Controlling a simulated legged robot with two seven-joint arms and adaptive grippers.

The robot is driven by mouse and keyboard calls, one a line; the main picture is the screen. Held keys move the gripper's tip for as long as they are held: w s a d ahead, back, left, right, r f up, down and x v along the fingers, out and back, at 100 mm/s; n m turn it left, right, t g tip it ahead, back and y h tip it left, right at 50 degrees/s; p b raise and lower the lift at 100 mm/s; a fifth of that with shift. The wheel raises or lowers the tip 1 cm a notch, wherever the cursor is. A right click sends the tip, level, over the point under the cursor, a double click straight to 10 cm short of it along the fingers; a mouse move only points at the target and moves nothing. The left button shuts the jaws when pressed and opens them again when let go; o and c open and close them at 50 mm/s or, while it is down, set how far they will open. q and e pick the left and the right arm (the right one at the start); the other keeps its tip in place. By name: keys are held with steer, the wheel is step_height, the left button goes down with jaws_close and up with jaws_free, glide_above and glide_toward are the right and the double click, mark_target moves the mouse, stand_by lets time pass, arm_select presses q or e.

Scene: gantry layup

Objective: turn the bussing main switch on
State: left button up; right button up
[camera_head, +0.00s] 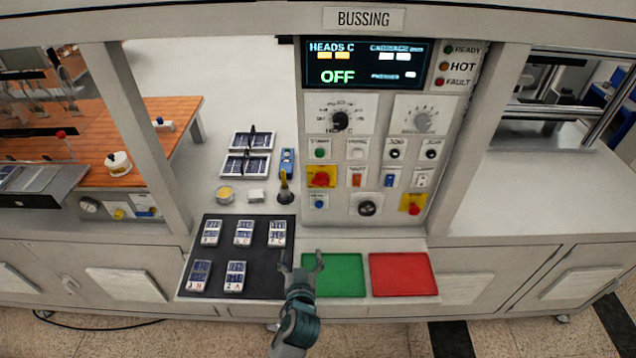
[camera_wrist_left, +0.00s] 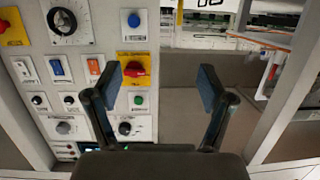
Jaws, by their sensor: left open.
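The bussing panel (camera_head: 455,130) stands in front of me under the BUSSING sign, and its display (camera_head: 365,64) reads OFF. A red rotary switch on a yellow plate (camera_head: 321,178) sits on its left side, between a green and a blue button; it looks like the main switch, but its label is unreadable. It also shows in the left wrist view (camera_wrist_left: 136,68), behind the left finger. My left gripper (camera_head: 301,264) is open and empty, below the switch and apart from it, near the green pad's left edge. My right gripper is not in view.
A second red knob on yellow (camera_head: 413,204) sits at the panel's lower right. A dark mat (camera_head: 238,262) with several cell pieces lies left of the green pad (camera_head: 340,274) and red pad (camera_head: 403,274). A yellow-handled tool (camera_head: 284,187) stands upright left of the panel.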

arm_select(q)
steer(key=w+d+r+t, duration=0.2)
steer(key=d+r+t, duration=0.1)
steer(key=d+r, duration=0.35)
steer(key=p, duration=0.2)
glide_toward(320, 184)
steer(key=w, duration=0.2)
steer(key=shift+h, duration=0.4)
steer(key=w+p, duration=0.1)
steer(key=w, duration=0.6)
steer(key=shift+w+d, duration=0.1)
steer(key=shift+w, duration=0.25)
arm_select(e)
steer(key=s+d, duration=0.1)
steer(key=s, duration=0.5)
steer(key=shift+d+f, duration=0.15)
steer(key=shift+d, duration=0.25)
arm_select(q)
steer(key=shift+a, duration=0.2)
steer(key=shift+c, duration=0.5)
steer(key=shift+a, duration=0.1)
steer(key=c, duration=0.8)
steer(key=shift+c, duration=1.3)
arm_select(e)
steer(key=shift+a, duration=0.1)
